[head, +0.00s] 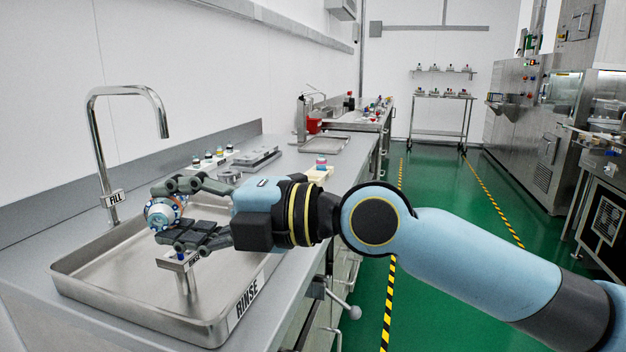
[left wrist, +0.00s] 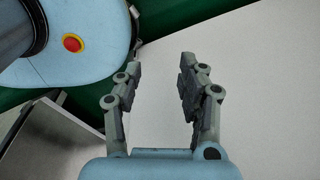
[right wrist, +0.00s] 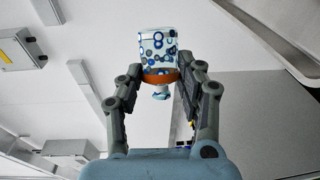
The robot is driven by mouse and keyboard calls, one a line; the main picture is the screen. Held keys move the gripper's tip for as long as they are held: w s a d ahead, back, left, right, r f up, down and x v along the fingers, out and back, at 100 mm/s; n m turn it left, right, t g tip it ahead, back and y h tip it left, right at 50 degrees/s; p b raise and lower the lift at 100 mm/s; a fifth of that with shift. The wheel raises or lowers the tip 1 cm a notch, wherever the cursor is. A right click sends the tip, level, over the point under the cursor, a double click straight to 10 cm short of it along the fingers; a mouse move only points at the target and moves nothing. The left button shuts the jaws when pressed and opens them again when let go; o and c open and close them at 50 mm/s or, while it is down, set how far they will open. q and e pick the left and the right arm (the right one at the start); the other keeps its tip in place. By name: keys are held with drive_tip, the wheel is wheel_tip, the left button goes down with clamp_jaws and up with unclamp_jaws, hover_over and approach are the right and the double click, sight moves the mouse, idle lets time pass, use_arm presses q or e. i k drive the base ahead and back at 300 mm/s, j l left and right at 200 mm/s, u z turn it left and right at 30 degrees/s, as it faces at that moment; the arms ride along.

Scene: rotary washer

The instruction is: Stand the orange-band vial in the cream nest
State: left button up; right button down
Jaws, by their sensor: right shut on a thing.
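The orange-band vial (right wrist: 158,50) is pale with blue rings and an orange band near one end. My right gripper (right wrist: 160,85) is shut on it around the banded end. In the head view the vial (head: 161,213) is held by my right gripper (head: 180,215) above the metal basin, lying over rather than upright; fingers partly hide it. A cream block (head: 318,173), which looks like the cream nest, sits at the counter's right edge, with a small blue and red-topped item on it. My left gripper (left wrist: 158,85) is open and empty in the left wrist view.
The basin (head: 90,265) marked RINSE has a small labelled post (head: 184,275) under my right gripper. A tall tap (head: 100,150) marked FILL stands behind it. Several small vials (head: 209,158) and a grey metal fixture (head: 255,158) stand farther along the counter.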

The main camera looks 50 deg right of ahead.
sight(317, 176)
drive_tip(key=i+l+u, duration=0.1)
drive_tip(key=l+u, duration=0.2)
drive_tip(key=l, duration=1.45)
drive_tip(key=l+u, duration=0.3)
drive_tip(key=l, duration=1.45)
drive_tip(key=k, duration=0.05)
